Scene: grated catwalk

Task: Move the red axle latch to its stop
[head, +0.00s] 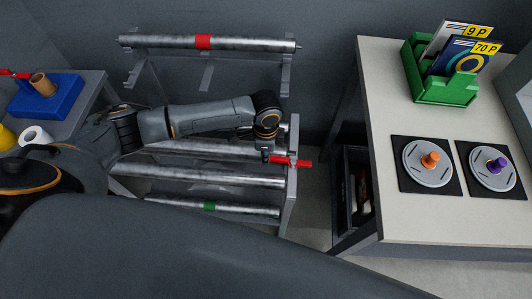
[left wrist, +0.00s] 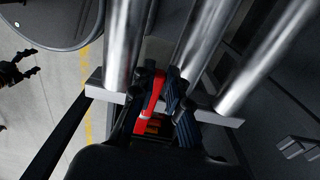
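The red axle latch (head: 291,162) sits at the right end of a middle bar of the metal rack, by the rack's end post. My left gripper (head: 268,157) reaches in from the left and is at the latch's left part. In the left wrist view the red latch (left wrist: 154,95) lies between the two dark ribbed fingers of my left gripper (left wrist: 161,84), which look closed on it. The fingers hide part of the latch. A dark claw at the left edge of the left wrist view looks like my right gripper (left wrist: 32,63), with its fingers apart and empty.
Steel axle bars (head: 225,179) lie across the rack; the top one has a red band (head: 203,41), a lower one a green band (head: 209,206). At right, a table (head: 385,90) holds a green bin (head: 440,90) and two round dials. A blue block (head: 45,97) stands at left.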

